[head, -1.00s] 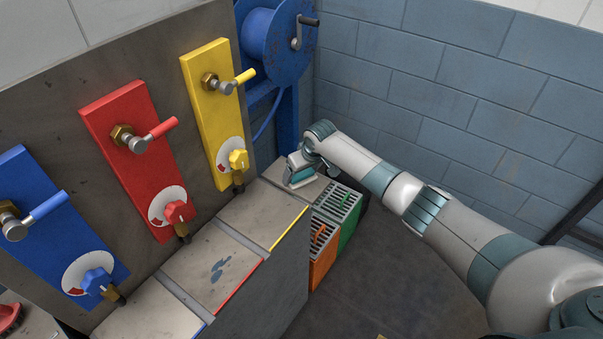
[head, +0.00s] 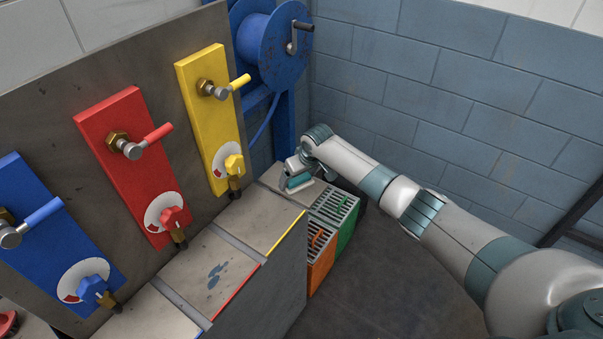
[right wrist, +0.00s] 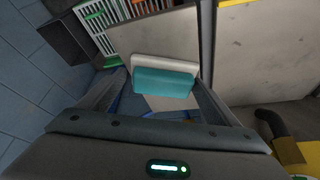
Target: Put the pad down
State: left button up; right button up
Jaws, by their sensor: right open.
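The pad, a teal block with a white backing, shows in the right wrist view (right wrist: 163,82) between and just beyond my open fingers. It is at the grey ledge top (right wrist: 150,40), and I cannot tell whether its whole underside touches the surface. In the head view the pad (head: 298,182) is a small teal patch at the far end of the ledge, partly hidden by my right gripper (head: 297,174). My right gripper is open around the pad, with a gap on each side in the right wrist view. My left gripper is not in view.
Slotted orange (head: 319,262) and green (head: 347,225) bins stand beside the ledge. Yellow (head: 205,120), red (head: 120,150) and blue (head: 45,225) valve panels line the wall left, with a blue hose reel (head: 268,45) behind. Open floor lies right of the ledge.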

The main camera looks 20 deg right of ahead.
jog(key=shift+s+a+f, duration=0.3)
jog(key=shift+s+a, duration=0.1)
jog(key=shift+a, duration=0.05)
jog(key=shift+r, duration=0.15)
jog(key=w+b+v, duration=0.1)
jog(key=b+v, duration=0.1)
jog(key=v, duration=1)
jog(key=shift+d+r, duration=0.25)
jog(key=shift+s, duration=0.1)
jog(key=shift+s, duration=0.1)
